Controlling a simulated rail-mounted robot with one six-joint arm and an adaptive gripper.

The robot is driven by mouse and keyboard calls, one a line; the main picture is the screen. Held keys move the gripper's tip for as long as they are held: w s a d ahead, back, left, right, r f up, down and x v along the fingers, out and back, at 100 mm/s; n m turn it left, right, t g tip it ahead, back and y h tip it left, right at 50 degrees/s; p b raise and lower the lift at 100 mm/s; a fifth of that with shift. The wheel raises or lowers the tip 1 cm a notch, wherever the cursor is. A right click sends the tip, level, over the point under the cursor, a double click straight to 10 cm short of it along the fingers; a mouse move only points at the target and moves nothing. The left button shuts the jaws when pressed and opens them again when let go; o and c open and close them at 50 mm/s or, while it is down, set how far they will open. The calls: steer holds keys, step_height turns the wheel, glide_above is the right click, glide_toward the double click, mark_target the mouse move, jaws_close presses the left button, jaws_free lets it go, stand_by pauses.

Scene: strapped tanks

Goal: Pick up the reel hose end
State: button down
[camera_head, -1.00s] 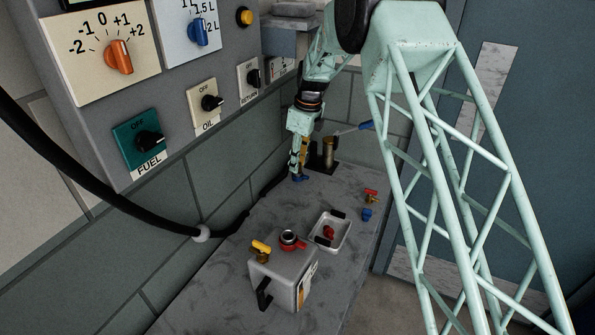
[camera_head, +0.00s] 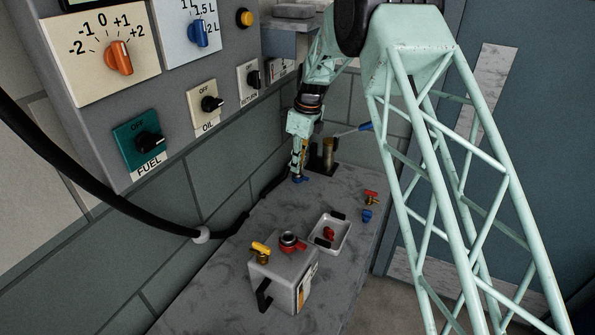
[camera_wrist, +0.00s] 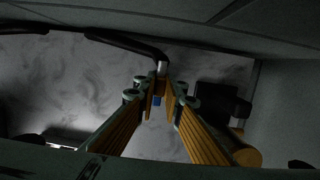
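The reel hose end (camera_wrist: 162,68) is a pale metal tip on a black hose, in the wrist view just at my fingertips. A small blue part (camera_wrist: 156,101) shows between my fingers there; in the head view a blue part (camera_head: 300,179) shows just below my fingers. My gripper (camera_head: 299,172) points down over the far end of the bench, at the end of the black hose. In the wrist view my gripper (camera_wrist: 162,88) has orange-lined fingers that come close together at the tips. Whether they touch the hose end is hidden.
The grey bench (camera_head: 215,285) holds a grey tank (camera_head: 285,280), a white tray (camera_head: 340,235) with a red part, and small red and blue valves (camera_head: 369,205). A brass post (camera_head: 328,155) with a blue-tipped lever stands right beside my gripper. The wall is close left.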

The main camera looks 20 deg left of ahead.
steer(key=shift+r, duration=0.15)
steer(key=shift+r+p, duration=0.65)
steer(key=shift+r, duration=0.95)
steer(key=shift+s+d+r, duration=0.1)
steer(key=shift+s, duration=0.05)
steer(key=s+d+p, duration=0.1)
steer(key=s+d, duration=0.3)
steer(key=s, duration=0.2)
steer(key=s+d+r+p, duration=0.1)
steer(key=s+d, duration=0.3)
steer(key=s, duration=0.3)
steer(key=shift+s+r, duration=0.15)
steer(key=shift+s, duration=0.05)
steer(key=shift+d, duration=0.15)
